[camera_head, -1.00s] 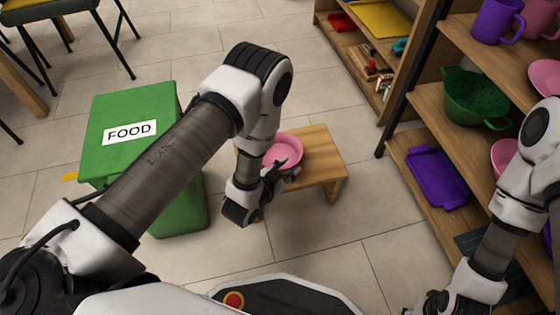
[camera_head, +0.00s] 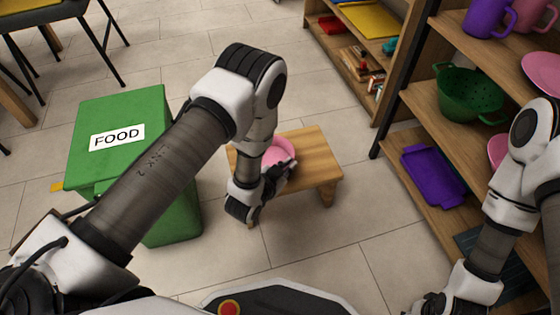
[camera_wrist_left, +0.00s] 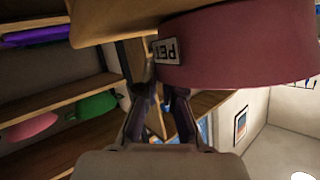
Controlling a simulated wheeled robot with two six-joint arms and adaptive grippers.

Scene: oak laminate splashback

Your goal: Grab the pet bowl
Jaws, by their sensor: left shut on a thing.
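The pink pet bowl (camera_head: 280,150) is at the small wooden stool (camera_head: 316,160), partly hidden by my left arm. The left wrist view shows its dark pink side (camera_wrist_left: 240,50) close up, with a PET label. My left gripper (camera_head: 277,177) is shut on the bowl's near side; its fingers (camera_wrist_left: 165,98) reach the bowl's edge by the label. I cannot tell whether the bowl still touches the stool top. My right gripper (camera_head: 432,305) is at the bottom edge, partly cut off, its fingers unclear.
A green bin (camera_head: 118,160) labelled FOOD stands left of the stool. A shelf unit on the right holds a green colander (camera_head: 468,95), a purple tray (camera_head: 435,175) and mugs. Another low shelf (camera_head: 350,60) stands behind. Tiled floor is clear in front of the stool.

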